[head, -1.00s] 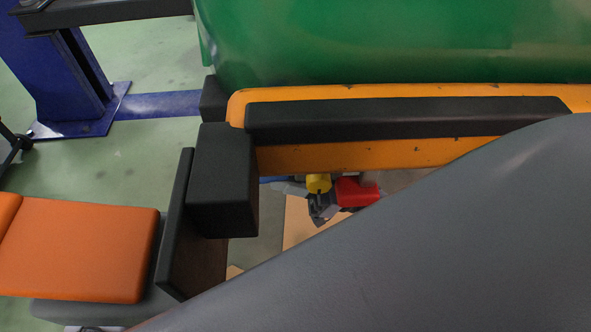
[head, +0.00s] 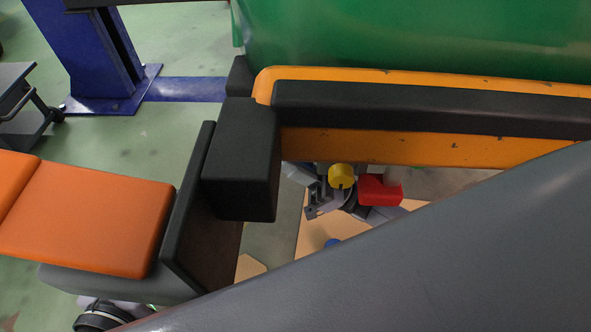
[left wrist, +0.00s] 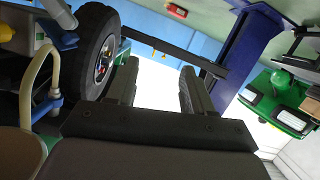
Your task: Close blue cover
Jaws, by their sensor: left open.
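I cannot make out a blue cover for certain in either view. My left gripper (left wrist: 160,76) shows in the left wrist view, with its two dark fingers apart and nothing between them. A tyred wheel (left wrist: 97,55) stands to the left of the fingers, and a blue post (left wrist: 240,50) stands beyond them to the right. In the head view I cannot pick out either gripper. A large grey surface covers the lower right and hides what lies beneath it.
The head view shows a green body panel (head: 420,35), an orange beam (head: 370,146) with black padding (head: 430,106), an orange seat-like pad (head: 95,215) and a blue post (head: 95,55). A yellow part (head: 341,176) and red part (head: 378,190) show below the beam. Green floor (head: 180,40) is open at upper left.

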